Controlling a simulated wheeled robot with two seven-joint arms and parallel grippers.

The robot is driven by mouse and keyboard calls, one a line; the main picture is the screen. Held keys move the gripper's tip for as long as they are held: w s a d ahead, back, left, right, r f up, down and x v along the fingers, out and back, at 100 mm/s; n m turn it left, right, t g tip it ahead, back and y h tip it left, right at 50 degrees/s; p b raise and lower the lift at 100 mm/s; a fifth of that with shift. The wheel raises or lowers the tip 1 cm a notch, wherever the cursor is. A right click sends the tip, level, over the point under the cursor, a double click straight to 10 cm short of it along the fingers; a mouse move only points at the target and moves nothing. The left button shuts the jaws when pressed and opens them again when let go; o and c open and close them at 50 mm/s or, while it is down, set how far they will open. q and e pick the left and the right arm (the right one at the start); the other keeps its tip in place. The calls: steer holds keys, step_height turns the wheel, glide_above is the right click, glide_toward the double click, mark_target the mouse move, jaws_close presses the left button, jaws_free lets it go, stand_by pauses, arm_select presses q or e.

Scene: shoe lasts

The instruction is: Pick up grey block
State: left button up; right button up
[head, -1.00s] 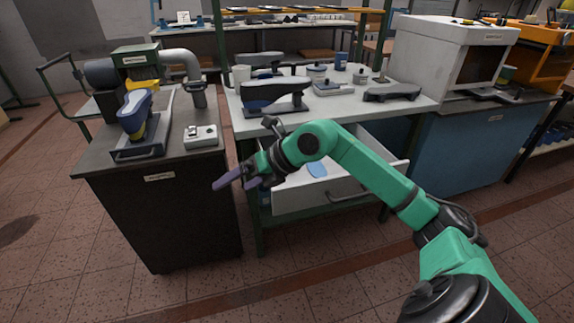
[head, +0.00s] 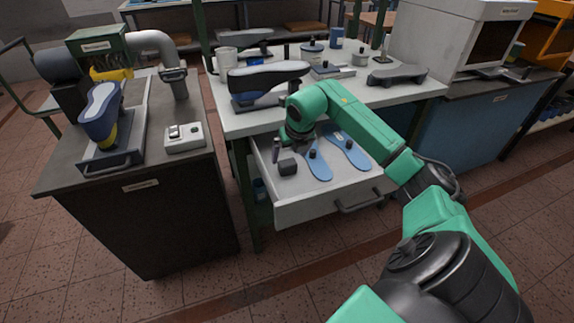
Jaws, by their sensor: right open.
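A small dark grey block (head: 287,167) sits at the left side of the open drawer (head: 310,211), near its front. My right gripper (head: 298,146) is over the drawer's left part, pointing down, just behind the block. It is open. Its fingers are mostly hidden by my own wrist, and I cannot tell whether they touch anything. My left gripper is not in view.
Two blue sole-shaped pieces (head: 318,168) (head: 349,150) with dark knobs lie in the drawer, right of the block. A dark upright peg (head: 276,150) stands beside it. A shoe last on a stand (head: 262,80) is on the bench above.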

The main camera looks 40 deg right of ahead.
mark_target(288, 162)
steer(key=x, duration=0.5)
steer(key=shift+f+p, duration=0.25)
steer(key=shift+p, duration=0.15)
steer(key=shift+w+f, duration=0.1)
steer(key=shift+f, duration=0.2)
steer(key=shift+r, duration=0.1)
steer(key=c, duration=1.4)
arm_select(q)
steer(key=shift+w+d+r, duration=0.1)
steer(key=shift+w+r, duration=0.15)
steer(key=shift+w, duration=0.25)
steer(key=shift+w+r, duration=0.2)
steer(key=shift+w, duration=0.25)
arm_select(e)
steer(key=shift+r, duration=0.1)
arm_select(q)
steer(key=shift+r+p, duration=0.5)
arm_select(e)
step_height(288, 162, up, 20)
steer(key=shift+f, duration=0.1)
